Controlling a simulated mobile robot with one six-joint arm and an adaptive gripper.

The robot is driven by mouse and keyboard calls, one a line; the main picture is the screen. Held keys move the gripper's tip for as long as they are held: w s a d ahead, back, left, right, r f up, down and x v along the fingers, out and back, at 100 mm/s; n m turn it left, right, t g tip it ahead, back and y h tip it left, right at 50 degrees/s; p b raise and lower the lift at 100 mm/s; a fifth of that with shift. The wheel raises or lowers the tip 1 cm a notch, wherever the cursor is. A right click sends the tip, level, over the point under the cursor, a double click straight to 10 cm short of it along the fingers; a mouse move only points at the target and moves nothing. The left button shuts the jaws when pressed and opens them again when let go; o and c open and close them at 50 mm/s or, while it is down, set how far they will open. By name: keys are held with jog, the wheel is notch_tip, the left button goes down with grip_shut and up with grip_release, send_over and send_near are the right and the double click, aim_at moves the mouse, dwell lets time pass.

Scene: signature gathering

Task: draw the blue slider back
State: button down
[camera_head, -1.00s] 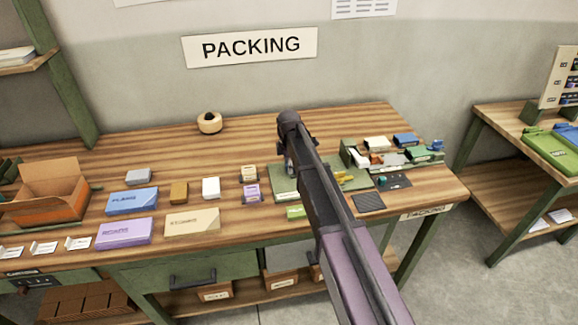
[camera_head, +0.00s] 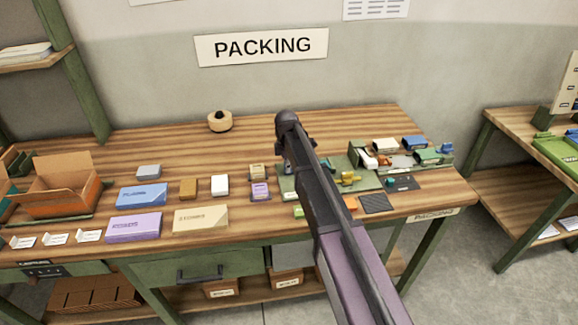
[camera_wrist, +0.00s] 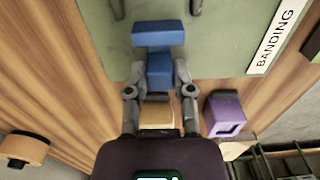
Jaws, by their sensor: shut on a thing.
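In the wrist view, the blue slider (camera_wrist: 159,70) is a blue block with a wider blue bar (camera_wrist: 158,33) at its far end. It lies over a green board (camera_wrist: 225,40) labelled BANDING. A tan block (camera_wrist: 157,113) shows between the finger bases, close to the palm. In the head view, the green board (camera_head: 287,183) is partly covered by my arm, which hides the slider and the fingertips.
A purple block (camera_wrist: 225,114) stands beside my gripper; a tape roll (camera_wrist: 24,150) is at lower left. In the head view, a yellow part (camera_head: 347,178), an organiser (camera_head: 355,155) and a dark mat (camera_head: 376,203) lie right of my arm. Boxes fill the bench's left side.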

jog(key=shift+a, duration=0.35)
jog(key=shift+c, duration=2.4)
grip_release()
jog(key=shift+s, duration=0.1)
jog(key=shift+d, duration=0.15)
